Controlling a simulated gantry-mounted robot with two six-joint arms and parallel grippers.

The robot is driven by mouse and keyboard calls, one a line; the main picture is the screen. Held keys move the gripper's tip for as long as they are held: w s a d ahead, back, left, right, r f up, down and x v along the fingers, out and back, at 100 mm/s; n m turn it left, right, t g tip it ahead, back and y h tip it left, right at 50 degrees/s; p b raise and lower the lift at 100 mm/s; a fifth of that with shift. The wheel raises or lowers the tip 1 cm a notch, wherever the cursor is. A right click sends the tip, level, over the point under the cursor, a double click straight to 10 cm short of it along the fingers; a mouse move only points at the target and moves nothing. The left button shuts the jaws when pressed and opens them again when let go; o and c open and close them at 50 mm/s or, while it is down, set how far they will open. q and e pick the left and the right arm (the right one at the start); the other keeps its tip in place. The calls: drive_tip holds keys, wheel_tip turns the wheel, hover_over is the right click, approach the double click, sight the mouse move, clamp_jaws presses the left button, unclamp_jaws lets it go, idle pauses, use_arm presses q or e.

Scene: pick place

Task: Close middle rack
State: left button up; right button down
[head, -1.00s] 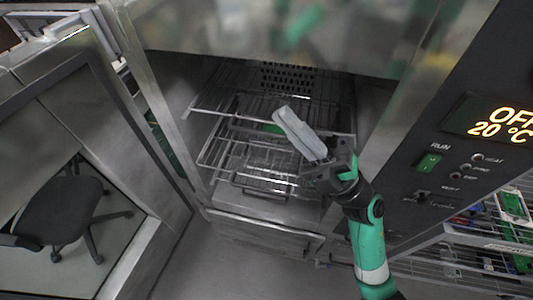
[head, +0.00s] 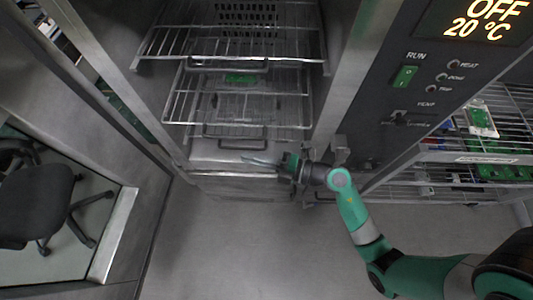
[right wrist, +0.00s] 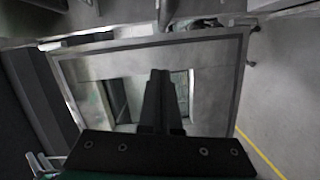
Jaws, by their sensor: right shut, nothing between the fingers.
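The open chamber holds wire racks at different heights in the head view. How far the middle rack sticks out is hard to tell. My right gripper (head: 252,161) is shut and empty, in front of the chamber's lower front edge and below the middle rack, apart from it. Its shut fingers (right wrist: 160,95) also show in the right wrist view, pointing toward the open door. My left gripper is not in view.
The open door (head: 95,150) with its window stands at the left; it also fills the right wrist view (right wrist: 90,65). The control panel (head: 425,80) is at the right. A wire shelf (head: 470,155) with green boards stands beyond it. The floor (head: 230,250) in front is clear.

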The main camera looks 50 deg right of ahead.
use_arm(q)
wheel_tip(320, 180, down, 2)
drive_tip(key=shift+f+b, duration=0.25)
drive_tip(key=shift+b, duration=0.85)
use_arm(e)
drive_tip(key=w, duration=0.1)
drive_tip(key=w+d, duration=0.1)
drive_tip(key=w, duration=0.1)
drive_tip(key=w+f, duration=0.1)
drive_tip(key=w, duration=0.1)
drive_tip(key=shift+w+d, duration=0.25)
drive_tip(key=shift+d, duration=0.05)
